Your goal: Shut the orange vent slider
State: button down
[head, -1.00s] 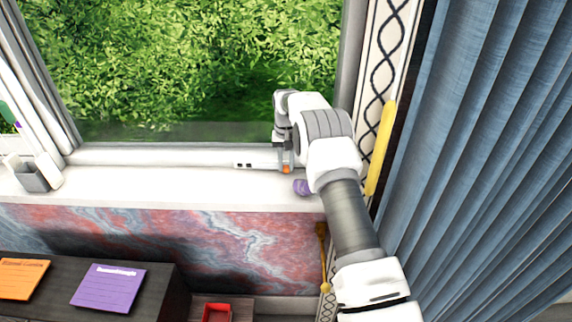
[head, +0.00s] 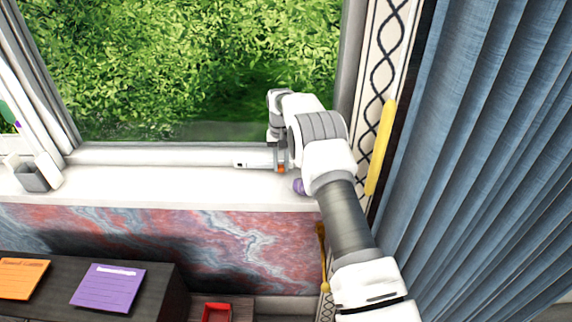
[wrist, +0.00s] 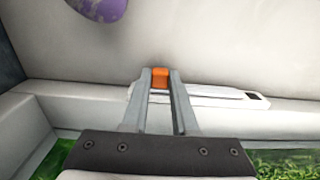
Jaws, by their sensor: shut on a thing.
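The orange vent slider (head: 281,169) is a small orange block on a white vent strip (head: 254,163) along the bottom of the window frame. In the wrist view the slider (wrist: 160,78) sits between the two grey fingertips of my gripper (wrist: 160,84), which is shut on it. In the head view my gripper (head: 281,164) reaches down to the strip, partly hidden by my wrist. One dark slot (wrist: 257,97) shows near the strip's end in the wrist view. Part of the strip is hidden behind the fingers.
A purple rounded object (head: 298,186) lies on the white sill (head: 180,186), close to my arm; it also shows in the wrist view (wrist: 100,8). A yellow strip (head: 381,148) and blue curtain (head: 480,150) stand at right. A grey cup (head: 32,178) is far left.

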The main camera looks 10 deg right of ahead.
jog(key=a, duration=0.2)
jog(key=w+a, duration=0.1)
jog(key=a, duration=0.1)
jog(key=shift+a+r, duration=0.1)
jog(key=shift+a, duration=0.15)
jog(key=c, duration=0.7)
grip_release()
jog(key=shift+a, duration=0.1)
notch_tip(320, 180, up, 17)
jog(key=p, duration=0.3)
jog(key=shift+r, duration=0.2)
jog(key=shift+r, duration=0.1)
